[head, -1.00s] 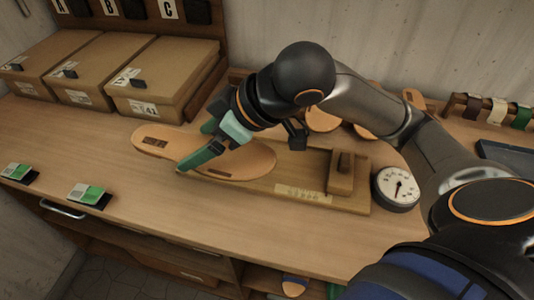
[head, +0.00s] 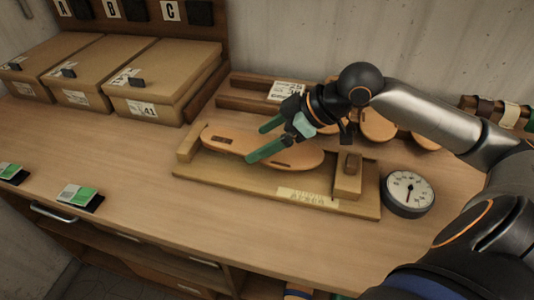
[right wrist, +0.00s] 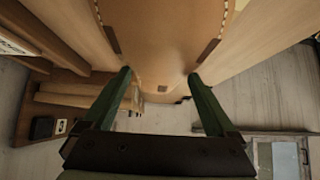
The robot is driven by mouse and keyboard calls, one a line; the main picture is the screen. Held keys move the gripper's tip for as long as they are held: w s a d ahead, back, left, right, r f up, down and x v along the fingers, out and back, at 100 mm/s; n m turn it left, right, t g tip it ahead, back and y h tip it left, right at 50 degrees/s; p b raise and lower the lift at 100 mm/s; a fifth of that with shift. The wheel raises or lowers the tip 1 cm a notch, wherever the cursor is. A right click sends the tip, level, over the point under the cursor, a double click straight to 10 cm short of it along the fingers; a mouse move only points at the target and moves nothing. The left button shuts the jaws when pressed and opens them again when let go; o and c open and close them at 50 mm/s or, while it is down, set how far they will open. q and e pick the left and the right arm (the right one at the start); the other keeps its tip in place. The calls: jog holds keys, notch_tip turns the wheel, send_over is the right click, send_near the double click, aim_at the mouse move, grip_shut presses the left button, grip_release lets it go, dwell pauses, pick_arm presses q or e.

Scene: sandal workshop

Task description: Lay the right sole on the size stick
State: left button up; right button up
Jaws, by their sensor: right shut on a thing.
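The tan right sole (head: 228,142) is held by my right gripper (head: 256,142), with the green fingers across its middle. It is over the size stick (head: 245,182), a wooden board with a fixed block (head: 190,143) at the left and a slider block (head: 348,177) at the right. The sole lies roughly along the board, between the blocks. I cannot tell whether its underside touches the board. In the right wrist view the sole (right wrist: 160,45) fills the top centre between the fingers (right wrist: 158,88). My left gripper is not in view.
A round dial gauge (head: 408,193) stands right of the size stick. Other tan sole pieces (head: 378,125) and a wooden rack (head: 245,102) are behind it. Cardboard boxes (head: 165,80) stand at the back left. The bench front is clear apart from green-and-white pieces (head: 80,197).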

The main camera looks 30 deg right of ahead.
aim_at(305, 154)
jog(key=shift+d+f, duration=0.3)
jog(key=shift+f, duration=0.05)
jog(key=shift+f+b, duration=0.35)
jog(key=shift+f, duration=1.15)
jog(key=shift+f, duration=0.1)
jog(key=o, duration=1.1)
jog(key=shift+d, duration=0.1)
jog(key=p+v, duration=0.1)
jog(key=v, duration=1)
jog(key=shift+s+d+r, duration=0.1)
jog(key=shift+s+r, duration=0.15)
jog(key=shift+r, duration=0.2)
